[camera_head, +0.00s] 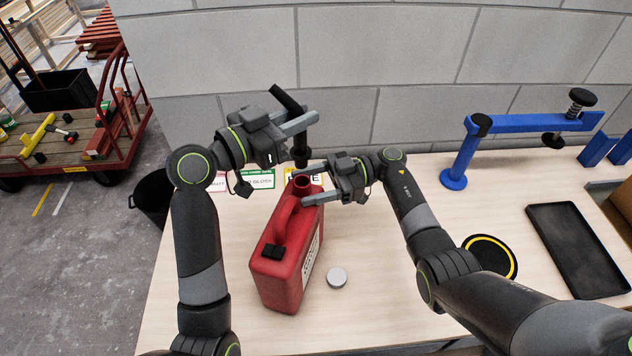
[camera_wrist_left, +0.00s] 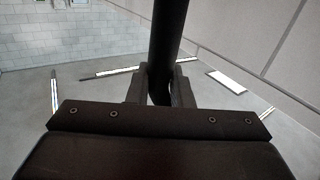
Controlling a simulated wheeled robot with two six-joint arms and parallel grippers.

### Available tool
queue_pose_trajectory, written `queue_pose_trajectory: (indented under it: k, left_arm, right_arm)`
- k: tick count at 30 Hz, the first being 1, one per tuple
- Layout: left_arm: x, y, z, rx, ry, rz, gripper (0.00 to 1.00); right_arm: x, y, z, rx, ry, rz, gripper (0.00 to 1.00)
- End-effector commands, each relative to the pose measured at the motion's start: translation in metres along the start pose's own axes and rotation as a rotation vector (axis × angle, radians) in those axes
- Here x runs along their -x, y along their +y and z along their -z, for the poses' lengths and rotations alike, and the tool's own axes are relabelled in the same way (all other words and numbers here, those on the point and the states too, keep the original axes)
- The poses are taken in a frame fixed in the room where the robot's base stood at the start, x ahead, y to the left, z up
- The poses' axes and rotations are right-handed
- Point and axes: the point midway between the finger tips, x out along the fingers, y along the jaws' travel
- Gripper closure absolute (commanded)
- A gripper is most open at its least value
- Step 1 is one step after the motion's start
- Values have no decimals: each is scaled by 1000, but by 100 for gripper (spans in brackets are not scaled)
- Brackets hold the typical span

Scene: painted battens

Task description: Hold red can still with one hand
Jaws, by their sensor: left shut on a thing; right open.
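In the left wrist view the spout (camera_wrist_left: 167,45) runs between the fingers. A round grey cap (camera_head: 336,277) lies right of the can.
Label cards (camera_head: 257,180) stand behind the can, partly hidden. A blue clamp stand (camera_head: 462,160), a black tray (camera_head: 577,250) and a black disc with a yellow ring (camera_head: 490,256) are at the right. A cart (camera_head: 70,145) and a black bin (camera_head: 152,196) stand left of the table.

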Motion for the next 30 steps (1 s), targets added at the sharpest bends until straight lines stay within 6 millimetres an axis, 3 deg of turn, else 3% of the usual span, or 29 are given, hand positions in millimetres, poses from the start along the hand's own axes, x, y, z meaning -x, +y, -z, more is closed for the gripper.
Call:
queue_pose_trajectory:
  k: [4, 18, 30]
  left_arm:
    - [0, 0, 0, 0, 0, 0, 100]
    - [0, 0, 0, 0, 0, 0, 100]
    - [0, 0, 0, 0, 0, 0, 100]
  right_arm:
    - [0, 0, 0, 0, 0, 0, 41]
    - [0, 0, 0, 0, 0, 0, 100]
    - [0, 0, 0, 0, 0, -1, 100]
